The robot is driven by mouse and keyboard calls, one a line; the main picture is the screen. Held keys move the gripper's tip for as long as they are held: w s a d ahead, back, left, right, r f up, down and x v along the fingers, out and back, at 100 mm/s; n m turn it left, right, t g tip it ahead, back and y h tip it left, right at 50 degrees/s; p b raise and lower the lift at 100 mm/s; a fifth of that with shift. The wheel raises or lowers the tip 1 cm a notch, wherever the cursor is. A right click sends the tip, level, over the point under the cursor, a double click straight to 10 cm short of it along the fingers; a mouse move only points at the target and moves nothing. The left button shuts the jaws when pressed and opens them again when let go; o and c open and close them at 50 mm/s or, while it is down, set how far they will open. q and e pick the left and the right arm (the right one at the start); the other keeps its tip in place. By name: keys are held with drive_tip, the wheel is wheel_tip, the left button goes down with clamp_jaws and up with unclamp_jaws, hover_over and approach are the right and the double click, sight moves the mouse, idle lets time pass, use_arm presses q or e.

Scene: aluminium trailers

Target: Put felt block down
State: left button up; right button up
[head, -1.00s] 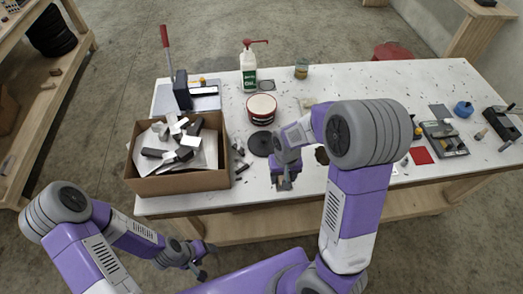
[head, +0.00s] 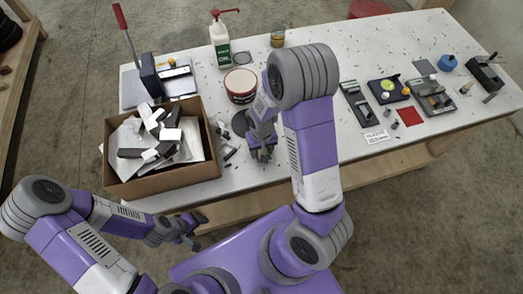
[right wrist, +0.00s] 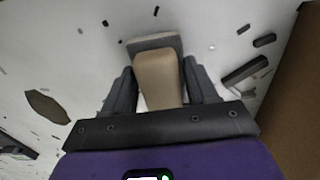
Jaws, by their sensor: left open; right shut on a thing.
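The felt block, a tan block with a grey felt face at its far end, shows in the right wrist view (right wrist: 158,78). My right gripper (right wrist: 160,90) is shut on it, with a dark finger on each side. In the head view my right gripper (head: 262,153) is low over the white table (head: 310,130), near its front edge and right of the cardboard box. The block is mostly hidden there, and I cannot tell whether it touches the table. My left gripper (head: 200,222) is open and empty in front of the table.
The cardboard box (head: 165,182) of metal offcuts stands left of my right gripper. A red-and-white tub (head: 240,86), an oil bottle (head: 220,45) and a black disc (head: 240,122) are behind it. Small dark scraps lie between box and gripper. Tools and a red square (head: 410,117) lie right.

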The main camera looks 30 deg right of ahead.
drive_tip(key=shift+w+f, duration=0.1)
drive_tip(key=shift+f, duration=0.5)
drive_tip(key=shift+f, duration=0.1)
drive_tip(key=o, duration=1.1)
